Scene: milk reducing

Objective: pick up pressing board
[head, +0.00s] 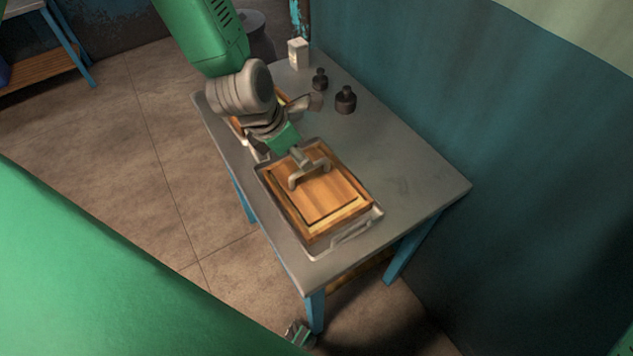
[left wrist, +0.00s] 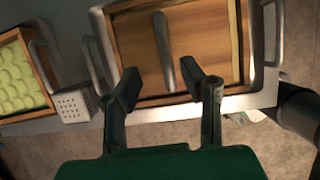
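The pressing board (head: 328,196) is a flat wooden board with a grey bar handle (head: 312,174). It lies in a wooden frame on a metal tray (head: 346,236) on the table. My left gripper (head: 299,152) is just above the handle's far end. In the left wrist view, the board (left wrist: 205,40) fills the top middle. The open fingers of the left gripper (left wrist: 171,84) stand apart on either side of the handle's near end, with no grip visible. A small grey-green part at the head view's bottom edge may be my right gripper (head: 299,335); its fingers are unclear.
Another wooden frame (left wrist: 42,68) holding pale green rounded pieces lies beside the tray, partly hidden in the head view. Two dark weights (head: 346,100) (head: 320,79) and a white box (head: 299,53) stand at the table's back. The table's right side (head: 415,180) is clear.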

